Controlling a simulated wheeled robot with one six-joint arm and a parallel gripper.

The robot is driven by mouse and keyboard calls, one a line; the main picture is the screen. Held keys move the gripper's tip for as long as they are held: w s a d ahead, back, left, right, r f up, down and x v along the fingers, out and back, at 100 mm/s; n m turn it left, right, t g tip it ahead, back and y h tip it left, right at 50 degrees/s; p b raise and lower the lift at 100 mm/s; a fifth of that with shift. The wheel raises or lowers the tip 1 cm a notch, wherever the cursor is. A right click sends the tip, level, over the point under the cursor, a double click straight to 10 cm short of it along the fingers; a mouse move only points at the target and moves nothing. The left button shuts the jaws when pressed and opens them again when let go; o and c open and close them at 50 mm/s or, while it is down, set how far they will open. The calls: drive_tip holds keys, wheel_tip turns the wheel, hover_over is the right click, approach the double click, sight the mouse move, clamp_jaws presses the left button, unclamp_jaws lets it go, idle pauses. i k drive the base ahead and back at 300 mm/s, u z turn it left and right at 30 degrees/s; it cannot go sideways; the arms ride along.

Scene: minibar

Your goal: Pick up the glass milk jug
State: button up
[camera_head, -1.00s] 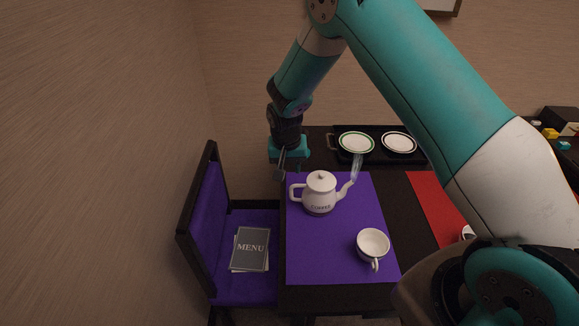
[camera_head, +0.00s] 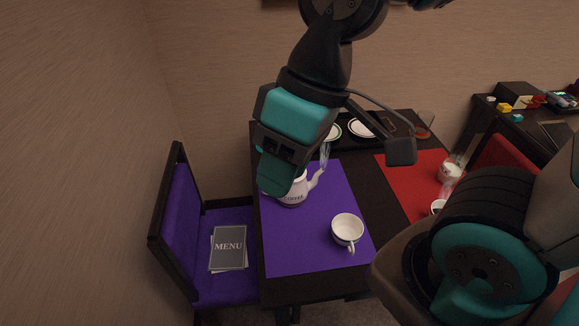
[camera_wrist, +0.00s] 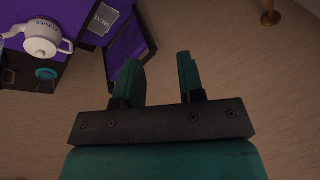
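A small clear vessel with white contents (camera_head: 450,171) stands on the red mat (camera_head: 400,170) at the right in the head view. It may be the glass milk jug, but it is too small to be sure. My gripper shows in the wrist view (camera_wrist: 157,64) with its two teal fingers apart and nothing between them. In the head view it hangs over the left end of the table, in front of the white coffee pot (camera_head: 292,196), well left of that vessel. The fingers cannot be made out clearly there.
A white cup (camera_head: 347,229) stands on the purple mat (camera_head: 300,255). A clear glass (camera_head: 325,155) stands behind the pot, near plates (camera_head: 361,128). A purple chair (camera_head: 183,230) holds a menu (camera_head: 228,246).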

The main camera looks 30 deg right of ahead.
sight(450, 172)
drive_tip(key=z, duration=0.55)
drive_tip(key=k, duration=1.3)
drive_tip(key=z, duration=1.2)
drive_tip(key=i, duration=1.15)
drive_tip(key=u, duration=0.5)
